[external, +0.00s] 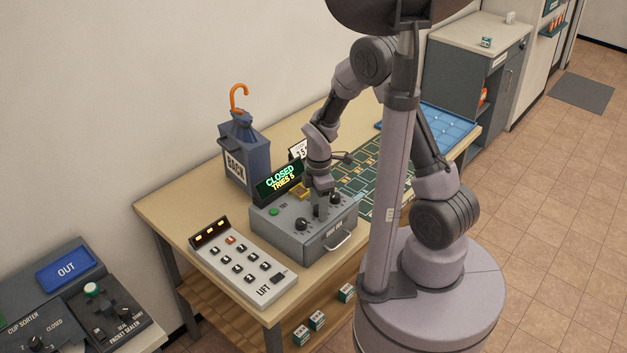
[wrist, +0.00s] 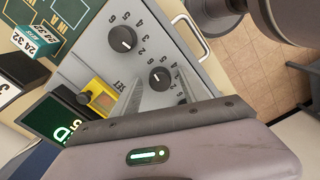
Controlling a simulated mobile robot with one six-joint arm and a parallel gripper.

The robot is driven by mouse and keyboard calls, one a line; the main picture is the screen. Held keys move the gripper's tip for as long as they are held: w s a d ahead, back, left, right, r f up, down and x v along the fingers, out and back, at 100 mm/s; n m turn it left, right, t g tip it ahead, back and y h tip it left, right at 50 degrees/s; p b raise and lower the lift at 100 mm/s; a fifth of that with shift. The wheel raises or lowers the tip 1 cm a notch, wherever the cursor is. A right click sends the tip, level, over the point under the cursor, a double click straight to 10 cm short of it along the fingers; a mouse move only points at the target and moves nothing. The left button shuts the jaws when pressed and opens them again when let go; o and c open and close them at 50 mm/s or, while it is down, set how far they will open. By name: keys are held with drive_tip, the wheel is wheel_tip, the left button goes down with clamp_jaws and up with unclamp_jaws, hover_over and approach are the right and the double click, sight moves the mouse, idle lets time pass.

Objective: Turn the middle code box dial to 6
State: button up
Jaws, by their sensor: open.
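The grey code box (external: 262,228) stands on the table with a green display reading CLOSED, TRIES 5. In the wrist view, two black dials with white marks show on its face: an end dial (wrist: 122,39) and the middle dial (wrist: 160,78). The remaining dial is mostly hidden by my gripper. My gripper (external: 320,213) points down over the middle of the box. In the wrist view its open fingers (wrist: 159,82) lie on either side of the middle dial, without gripping it. I cannot read the number at its mark.
A yellow part (wrist: 101,96) marked SET sits by the display. A keypad marked LIFT (external: 240,262) lies left of the box, and a blue container marked BACK (external: 250,145) stands behind. A silver handle (external: 340,242) sticks out in front.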

wheel_tip(320, 180, up, 17)
drive_tip(key=p, duration=0.5)
drive_tip(key=shift+r, duration=0.2)
drive_tip(key=w+m, duration=0.1)
drive_tip(key=m, duration=0.1)
drive_tip(key=w+a+m+g+b, duration=0.1)
drive_tip(key=m, duration=0.2)
drive_tip(key=w+f+m+h+b, duration=0.1)
drive_tip(key=m, duration=0.2)
drive_tip(key=shift+w+a+g, duration=0.2)
drive_tip(key=shift+w+g, duration=0.2)
drive_tip(key=s+f+m+b, duration=0.1)
drive_tip(key=f+m+b, duration=0.1)
drive_tip(key=f, duration=0.3)
drive_tip(key=s+f+m+g+b, duration=0.1)
drive_tip(key=f+m+b, duration=0.1)
drive_tip(key=f, duration=0.3)
drive_tip(key=s+d+f+m+g+b, duration=0.1)
drive_tip(key=f+m+b, duration=0.2)
drive_tip(key=f, duration=0.3)
drive_tip(key=shift+s+d+f+m+h, duration=0.15)
drive_tip(key=shift+m+h, duration=0.25)
drive_tip(key=shift+m, duration=0.4)
